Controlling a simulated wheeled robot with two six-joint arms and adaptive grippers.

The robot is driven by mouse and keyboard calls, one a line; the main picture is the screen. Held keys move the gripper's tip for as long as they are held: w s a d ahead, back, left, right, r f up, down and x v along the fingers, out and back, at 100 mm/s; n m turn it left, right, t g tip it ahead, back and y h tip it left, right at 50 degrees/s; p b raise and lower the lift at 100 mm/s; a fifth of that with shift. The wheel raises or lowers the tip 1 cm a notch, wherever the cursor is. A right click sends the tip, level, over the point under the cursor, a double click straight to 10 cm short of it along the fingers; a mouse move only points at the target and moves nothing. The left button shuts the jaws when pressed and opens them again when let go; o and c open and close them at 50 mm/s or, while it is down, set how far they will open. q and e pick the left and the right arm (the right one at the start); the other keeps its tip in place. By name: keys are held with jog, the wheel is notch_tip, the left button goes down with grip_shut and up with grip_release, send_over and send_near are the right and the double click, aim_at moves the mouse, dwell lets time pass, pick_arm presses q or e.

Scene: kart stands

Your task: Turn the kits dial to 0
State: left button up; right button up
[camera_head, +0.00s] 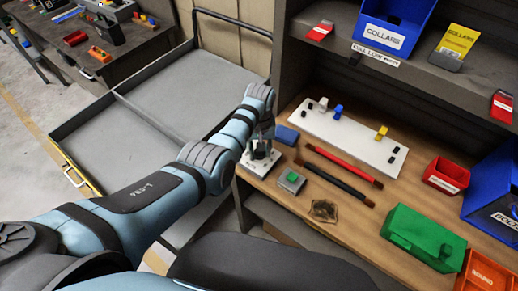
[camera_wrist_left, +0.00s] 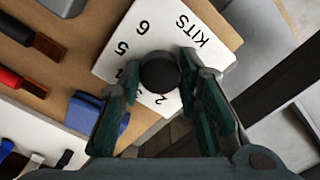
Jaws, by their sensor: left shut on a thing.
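The kits dial is a dark round knob (camera_wrist_left: 160,72) on a white plate (camera_wrist_left: 113,66) printed KITS, in the left wrist view. The numbers 6, 5 and 2 are readable around it; others are partly covered by the knob and fingers. In the head view the white plate (camera_head: 250,165) lies at the left end of the wooden bench. My left gripper (camera_wrist_left: 160,85) is over the plate with its fingers on both sides of the knob, shut on it. It also shows in the head view (camera_head: 262,150), where it hides the knob. I cannot read where the dial points. My right gripper is not in view.
A blue block (camera_head: 286,134) and a grey box with a green button (camera_head: 291,181) are close to the plate. Red and black bars (camera_head: 345,167) lie farther right. A white board with pegs (camera_head: 335,133) is behind. A grey cart (camera_head: 135,110) stands left of the bench.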

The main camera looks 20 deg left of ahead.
pick_arm(q)
jog(key=n, duration=0.7)
jog(key=shift+w+r, duration=0.15)
jog(key=shift+w, duration=0.1)
jog(key=n, duration=0.4)
jog(key=shift+n, duration=1.8)
jog(key=o, duration=1.1)
jog(key=shift+s, duration=0.1)
jog(key=shift+o, duration=0.2)
notch_tip(320, 180, up, 12)
